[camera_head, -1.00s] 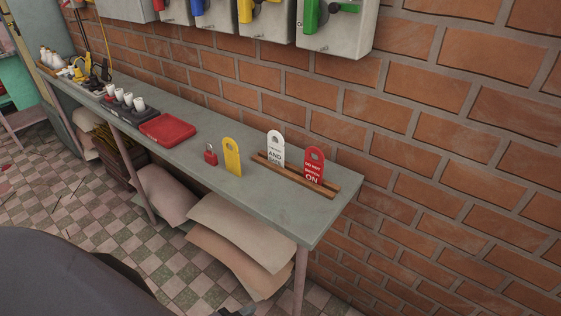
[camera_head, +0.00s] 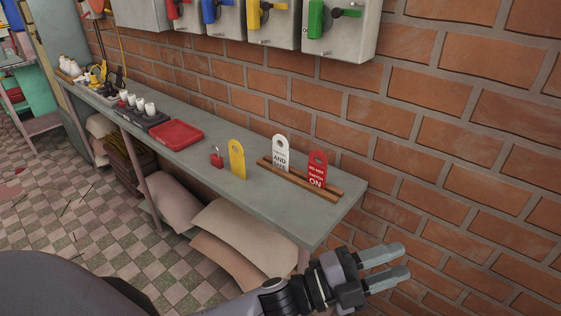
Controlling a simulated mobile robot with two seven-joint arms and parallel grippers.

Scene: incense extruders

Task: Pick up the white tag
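The white tag (camera_head: 281,151) stands upright in the wooden rack (camera_head: 301,181) near the right end of the grey bench, with dark lettering and a hole at its top. A red tag (camera_head: 317,168) stands in the same rack to its right. My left gripper (camera_head: 405,259) is at the lower right, beyond the bench's right end and apart from both tags. Its two fingers are spread, with nothing between them. My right gripper is not in view.
A yellow tag (camera_head: 237,159), a red padlock (camera_head: 217,158) and a red tray (camera_head: 175,132) are on the bench (camera_head: 245,208) left of the rack. A brick wall (camera_head: 430,160) runs behind it, with switch boxes (camera_head: 342,39) above.

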